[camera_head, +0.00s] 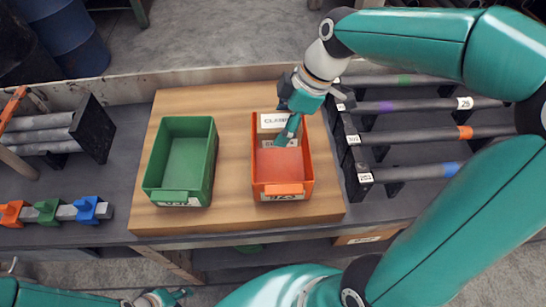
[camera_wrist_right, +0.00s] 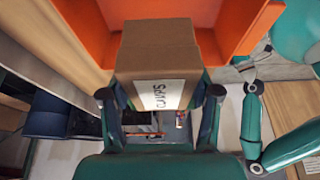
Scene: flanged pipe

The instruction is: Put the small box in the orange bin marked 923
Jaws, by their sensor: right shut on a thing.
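The small brown cardboard box (camera_head: 268,122) with a white label shows at the far end of the orange bin (camera_head: 308,172). In the right wrist view the box (camera_wrist_right: 158,50) sits between the fingers of my right gripper (camera_wrist_right: 160,105), which is shut on it. The bin's orange wall (camera_wrist_right: 88,25) shows beyond the box in that view. My right gripper (camera_head: 291,128) hides part of the box in the head view. I cannot tell whether the box touches the bin's floor. My left gripper (camera_head: 178,294) is at the bottom left, away from the bins.
A green bin (camera_head: 184,198) stands left of the orange one on a wooden board (camera_head: 232,215). A rack with several grey pipes (camera_head: 420,133) is on the right. Coloured clamps on a bar (camera_head: 48,212) and more pipes (camera_head: 40,135) lie on the left.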

